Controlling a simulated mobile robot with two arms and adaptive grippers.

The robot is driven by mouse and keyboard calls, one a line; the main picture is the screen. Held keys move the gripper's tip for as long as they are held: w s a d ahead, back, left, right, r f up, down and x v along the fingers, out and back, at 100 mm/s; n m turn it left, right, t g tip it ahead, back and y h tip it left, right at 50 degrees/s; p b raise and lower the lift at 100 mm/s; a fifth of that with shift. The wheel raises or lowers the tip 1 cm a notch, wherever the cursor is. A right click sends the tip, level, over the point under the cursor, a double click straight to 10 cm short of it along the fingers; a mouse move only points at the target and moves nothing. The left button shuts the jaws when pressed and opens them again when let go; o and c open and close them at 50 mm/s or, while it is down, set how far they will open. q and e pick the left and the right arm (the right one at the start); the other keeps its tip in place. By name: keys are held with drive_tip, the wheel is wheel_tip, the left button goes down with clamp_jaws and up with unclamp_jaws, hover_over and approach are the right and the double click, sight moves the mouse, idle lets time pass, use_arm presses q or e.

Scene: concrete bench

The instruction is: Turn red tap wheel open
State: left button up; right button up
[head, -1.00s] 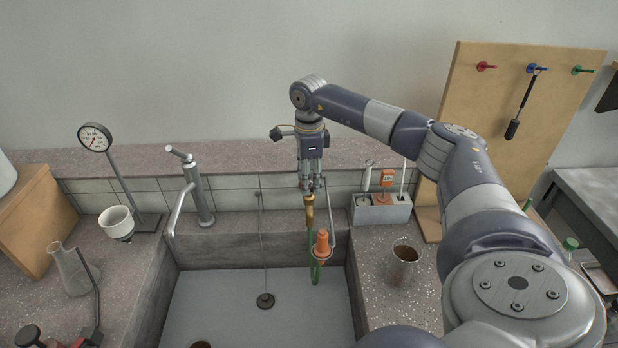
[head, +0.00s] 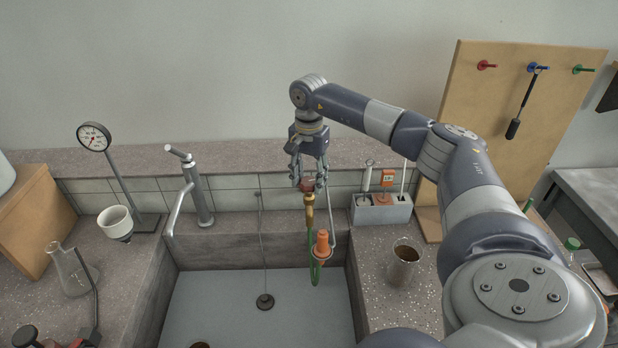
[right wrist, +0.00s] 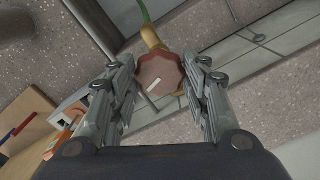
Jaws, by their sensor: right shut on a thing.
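The red tap wheel (right wrist: 160,74) is a lobed knob with a white mark on its face, and it sits on a brass tap. It also shows in the head view (head: 307,186), above the brass body (head: 309,208) with a green hose (head: 315,270). My right gripper (head: 308,182) points down from above, with its fingers on either side of the wheel. In the right wrist view, the right gripper (right wrist: 161,85) is shut on the wheel. My left gripper is not in view.
The sink (head: 225,300) lies below the tap. A grey faucet (head: 197,190) stands to the left. A grey caddy (head: 383,211) with brushes and a brown-filled cup (head: 404,265) stand to the right. An orange nozzle (head: 322,243) hangs close to the hose.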

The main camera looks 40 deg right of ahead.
sight(309, 180)
drive_tip(key=n, duration=0.6)
drive_tip(key=shift+n, duration=0.3)
drive_tip(key=n, duration=0.6)
drive_tip(key=shift+b, duration=0.3)
drive_tip(key=o, duration=1.1)
drive_tip(key=shift+c, duration=0.2)
drive_tip(key=shift+r, duration=0.1)
wheel_tip(309, 180, up, 12)
